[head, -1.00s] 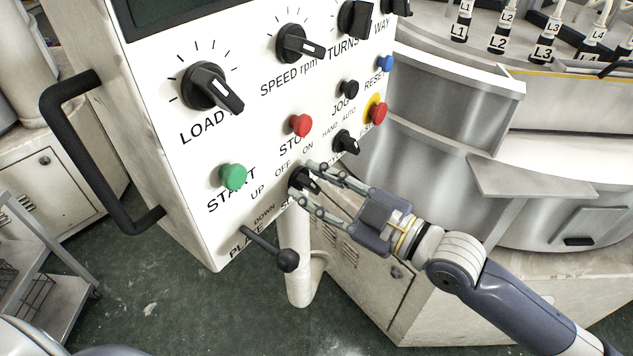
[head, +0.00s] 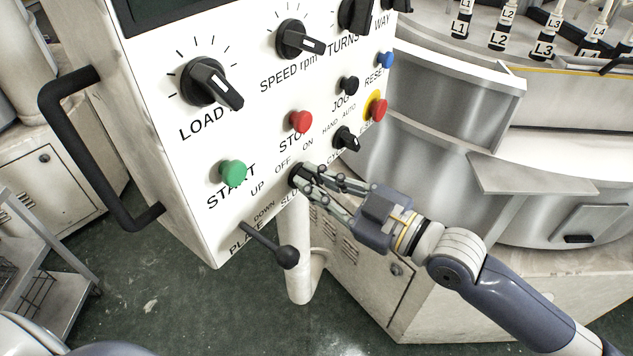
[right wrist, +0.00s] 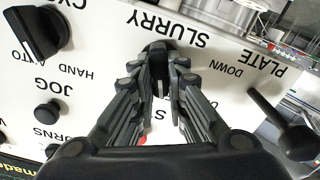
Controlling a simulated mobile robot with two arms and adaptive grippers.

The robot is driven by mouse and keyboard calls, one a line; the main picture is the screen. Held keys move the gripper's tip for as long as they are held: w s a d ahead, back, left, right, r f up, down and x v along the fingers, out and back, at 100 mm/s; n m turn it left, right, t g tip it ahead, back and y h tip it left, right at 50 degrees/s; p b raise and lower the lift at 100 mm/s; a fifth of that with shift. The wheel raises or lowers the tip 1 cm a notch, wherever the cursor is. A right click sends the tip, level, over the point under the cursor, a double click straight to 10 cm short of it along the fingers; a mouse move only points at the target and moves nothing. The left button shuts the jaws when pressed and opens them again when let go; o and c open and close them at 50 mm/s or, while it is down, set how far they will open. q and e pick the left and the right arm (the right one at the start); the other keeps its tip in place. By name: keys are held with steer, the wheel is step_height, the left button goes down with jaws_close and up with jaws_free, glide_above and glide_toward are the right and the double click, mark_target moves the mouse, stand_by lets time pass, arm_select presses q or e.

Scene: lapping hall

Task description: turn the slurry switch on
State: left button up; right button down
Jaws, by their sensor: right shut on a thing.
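The slurry switch is a small black knob (head: 297,177) low on the white control panel, under the OFF and ON labels. In the right wrist view the knob (right wrist: 157,50) sits beside the upside-down SLURRY label, between the fingertips. My right gripper (head: 318,182) is shut on the knob, reaching it from the right; its fingers (right wrist: 158,78) flank the knob's grip in the wrist view. The fingers cover much of the knob, so I cannot tell clearly which label it points to. My left gripper is not in view.
A black plate lever (head: 287,258) sticks out below left of the switch. The cycle knob (head: 346,139), green start button (head: 233,171), red stop button (head: 301,122) and red emergency stop (head: 376,108) are nearby. A black handle (head: 52,130) is on the panel's left.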

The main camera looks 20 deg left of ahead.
steer(key=m, duration=0.5)
steer(key=shift+w+r, duration=0.1)
steer(key=shift+w, duration=0.05)
steer(key=m, duration=0.5)
steer(key=shift+w+d+p, duration=0.1)
steer(key=shift+w+p, duration=0.05)
steer(key=shift+p, duration=0.2)
steer(key=shift+m, duration=0.3)
steer(key=c, duration=1.6)
jaws_free()
steer(key=shift+d, duration=0.1)
steer(key=v, duration=1.1)
steer(key=shift+d, duration=0.4)
